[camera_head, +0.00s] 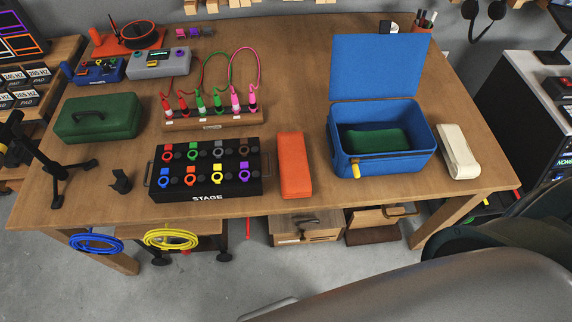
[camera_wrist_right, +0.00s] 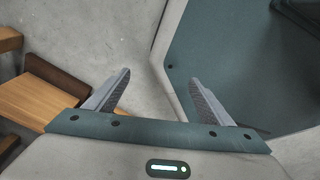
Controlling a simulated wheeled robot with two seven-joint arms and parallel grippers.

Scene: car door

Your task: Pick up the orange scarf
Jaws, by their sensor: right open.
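The orange scarf (camera_head: 294,165) appears as a folded, long orange block lying flat near the table's front edge in the head view. It sits between the black STAGE box (camera_head: 206,172) and the open blue case (camera_head: 380,165), apart from both. My right gripper (camera_wrist_right: 158,95) shows in the right wrist view with its two fingers spread and nothing between them. Grey floor shows past the fingers, and the scarf is not in that view. The right gripper does not show in the head view. My left gripper is in neither view.
The wooden table (camera_head: 300,70) also holds a green case (camera_head: 98,118), a cable rack (camera_head: 213,121) and a cream folded item (camera_head: 458,152). A dark green item (camera_head: 376,139) lies in the blue case, its lid raised. Blue and yellow coils hang below the front edge.

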